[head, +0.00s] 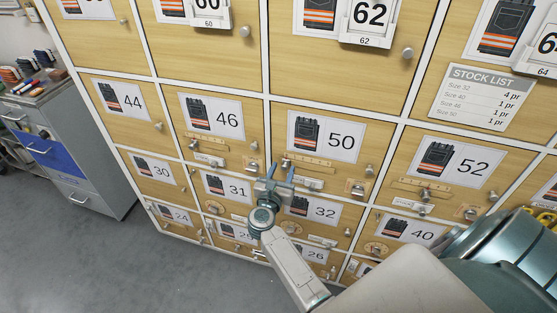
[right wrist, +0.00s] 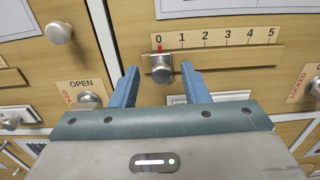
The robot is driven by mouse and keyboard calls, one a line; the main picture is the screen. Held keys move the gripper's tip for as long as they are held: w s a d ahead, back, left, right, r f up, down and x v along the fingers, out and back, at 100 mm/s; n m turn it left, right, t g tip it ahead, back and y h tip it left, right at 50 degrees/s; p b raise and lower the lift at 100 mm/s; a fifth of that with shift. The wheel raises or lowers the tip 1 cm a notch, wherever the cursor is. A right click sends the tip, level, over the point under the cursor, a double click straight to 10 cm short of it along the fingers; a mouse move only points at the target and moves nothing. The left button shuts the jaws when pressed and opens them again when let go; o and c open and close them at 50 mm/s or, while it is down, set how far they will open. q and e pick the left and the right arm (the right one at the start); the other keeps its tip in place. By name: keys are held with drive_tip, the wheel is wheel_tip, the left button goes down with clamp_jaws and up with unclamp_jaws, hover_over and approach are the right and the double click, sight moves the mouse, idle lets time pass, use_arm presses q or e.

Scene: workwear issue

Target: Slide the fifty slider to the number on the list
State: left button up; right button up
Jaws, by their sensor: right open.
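The fifty slider, a silver knob (right wrist: 161,72) with a red pointer, sits at 0 on a scale (right wrist: 215,36) marked 0 to 5. It is on the wooden door labelled 50 (head: 340,141), below the picture card. My right gripper (head: 281,173) is open in front of that door. In the right wrist view its blue fingers (right wrist: 160,80) stand to either side of the slider knob, with gaps showing. The stock list (head: 482,97) hangs at the upper right. It reads size 32: 4 pr, and sizes 40, 46 and 50: 1 pr each. My left gripper is out of view.
Neighbouring doors 46 (head: 229,120) and 52 (head: 468,163) have similar sliders and protruding knobs. A round knob with an OPEN label (right wrist: 82,86) is left of my fingers. A grey cabinet (head: 72,140) stands at the left, with open floor in front.

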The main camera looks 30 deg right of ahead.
drive_tip(key=shift+w+d, duration=0.15)
drive_tip(key=shift+d, duration=0.05)
drive_tip(key=shift+r, duration=0.1)
drive_tip(key=shift+c, duration=1.3)
clamp_jaws()
drive_tip(key=shift+s+d, duration=0.85)
drive_tip(key=shift+s, duration=0.3)
drive_tip(key=shift+o, duration=1.3)
unclamp_jaws()
drive_tip(key=shift+w, duration=0.1)
